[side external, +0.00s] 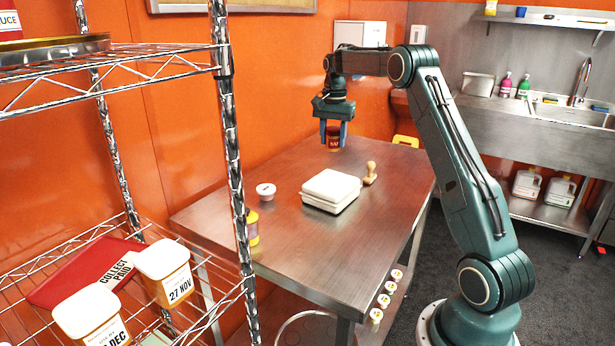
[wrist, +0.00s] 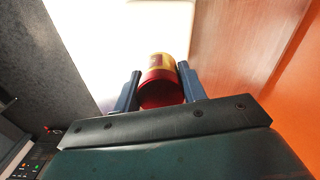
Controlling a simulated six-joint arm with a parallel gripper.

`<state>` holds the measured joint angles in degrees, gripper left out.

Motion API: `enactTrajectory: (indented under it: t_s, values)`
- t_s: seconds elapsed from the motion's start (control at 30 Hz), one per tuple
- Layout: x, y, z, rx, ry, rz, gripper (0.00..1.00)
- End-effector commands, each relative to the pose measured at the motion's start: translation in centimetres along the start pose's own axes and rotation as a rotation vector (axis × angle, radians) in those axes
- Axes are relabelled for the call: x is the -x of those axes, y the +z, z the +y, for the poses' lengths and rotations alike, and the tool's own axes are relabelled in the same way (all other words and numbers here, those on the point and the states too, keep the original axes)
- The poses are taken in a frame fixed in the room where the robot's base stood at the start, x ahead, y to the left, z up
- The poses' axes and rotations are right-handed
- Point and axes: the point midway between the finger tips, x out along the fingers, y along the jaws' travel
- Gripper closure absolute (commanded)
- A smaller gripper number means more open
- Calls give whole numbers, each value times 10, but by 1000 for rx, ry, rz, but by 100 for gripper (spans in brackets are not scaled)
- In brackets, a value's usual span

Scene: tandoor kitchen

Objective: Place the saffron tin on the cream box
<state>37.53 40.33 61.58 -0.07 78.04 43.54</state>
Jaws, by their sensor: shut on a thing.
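The saffron tin (side external: 333,139), red with a yellow part, is between the fingers of my gripper (side external: 334,134) over the far end of the steel table. In the wrist view the tin (wrist: 162,80) shows between the two blue fingers (wrist: 160,92), which are shut on it. The side view does not show clearly how high it is above the table. The cream box (side external: 331,188), low with a lid and a flat top, stands mid-table, nearer the side camera than the tin. The box's top is bare. Gripper and box are apart.
A wooden stamp-like piece (side external: 370,173) stands right beside the box. A small white cup (side external: 266,191) and a yellow bottle (side external: 252,227) stand to its left. A wire rack (side external: 235,150) is in the left foreground. The steel table (side external: 330,250) is clear in front of the box.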

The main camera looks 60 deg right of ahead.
Motion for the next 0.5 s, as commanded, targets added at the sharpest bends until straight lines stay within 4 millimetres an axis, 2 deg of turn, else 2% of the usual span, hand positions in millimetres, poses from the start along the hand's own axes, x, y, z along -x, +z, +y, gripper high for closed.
enactTrajectory:
  t_s: [0.2, 0.33, 0.5]
  values:
    - [-41, 1, 0, 0, 3, -3, 82]
    - [-54, 0, 0, 0, 1, -1, 82]
    - [-60, 0, 0, 0, 0, 0, 82]
